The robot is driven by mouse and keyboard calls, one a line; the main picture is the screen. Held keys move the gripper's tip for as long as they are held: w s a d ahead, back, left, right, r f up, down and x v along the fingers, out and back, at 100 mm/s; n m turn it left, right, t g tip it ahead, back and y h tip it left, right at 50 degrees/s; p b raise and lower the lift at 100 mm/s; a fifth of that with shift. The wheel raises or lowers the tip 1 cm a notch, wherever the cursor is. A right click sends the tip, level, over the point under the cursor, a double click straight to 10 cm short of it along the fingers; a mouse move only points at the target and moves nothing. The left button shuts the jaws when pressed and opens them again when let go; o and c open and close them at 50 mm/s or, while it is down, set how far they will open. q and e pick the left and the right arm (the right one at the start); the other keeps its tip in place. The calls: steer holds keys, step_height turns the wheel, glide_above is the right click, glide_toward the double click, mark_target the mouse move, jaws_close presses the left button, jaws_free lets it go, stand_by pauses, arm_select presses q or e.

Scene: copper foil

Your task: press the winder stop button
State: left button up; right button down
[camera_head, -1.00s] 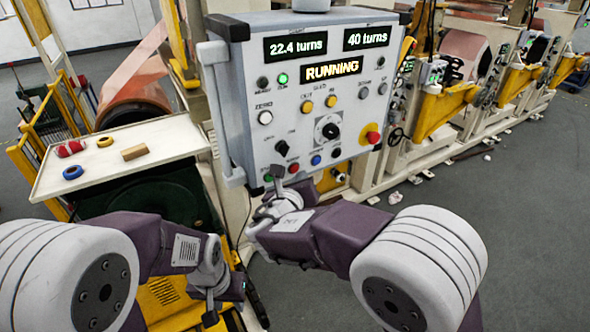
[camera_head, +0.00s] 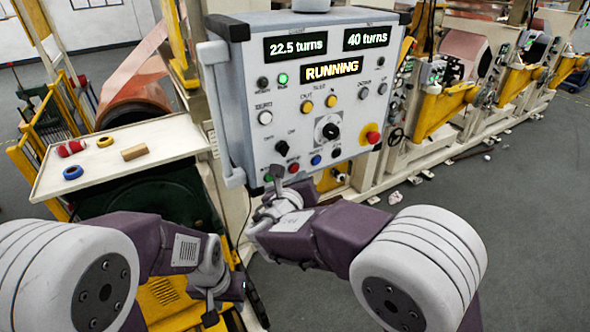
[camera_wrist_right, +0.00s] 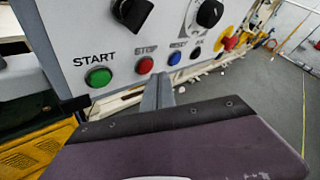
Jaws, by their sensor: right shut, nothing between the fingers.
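The winder's control panel (camera_head: 255,140) faces me and its display (camera_head: 332,70) reads RUNNING, with 22.5 turns of 40. The red stop button (camera_head: 293,168) is on the bottom row, between the green start button (camera_head: 268,178) and a blue button (camera_head: 316,160). In the right wrist view the red stop button (camera_wrist_right: 145,66) is labelled STOP. My right gripper (camera_head: 277,174) is shut and empty just below the row; its fingers (camera_wrist_right: 158,90) appear just below and right of the stop button. Contact cannot be told. My left gripper (camera_head: 210,316) hangs low at left, its fingers unclear.
A red emergency knob (camera_head: 372,137) on a yellow base is at the panel's right. A black selector knob (camera_wrist_right: 132,12) sits above the stop button. A side table (camera_head: 115,165) at left holds tape rolls and a wooden block. Grey floor is open at right.

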steer(key=shift+w, duration=0.1)
steer(key=shift+w+a, duration=0.25)
steer(key=shift+w+a+p, duration=0.25)
steer(key=shift+w+p, duration=0.05)
steer(key=shift+w, duration=0.05)
stand_by(0.9)
steer(key=shift+s+d, duration=0.1)
steer(key=shift+s+d+b, duration=0.35)
steer(key=shift+s+d, duration=0.05)
steer(key=shift+s, duration=0.2)
steer(key=s+d, duration=0.1)
steer(key=s, duration=0.1)
steer(key=s+d+b, duration=0.1)
steer(key=s, duration=0.1)
steer(key=shift+d, duration=0.4)
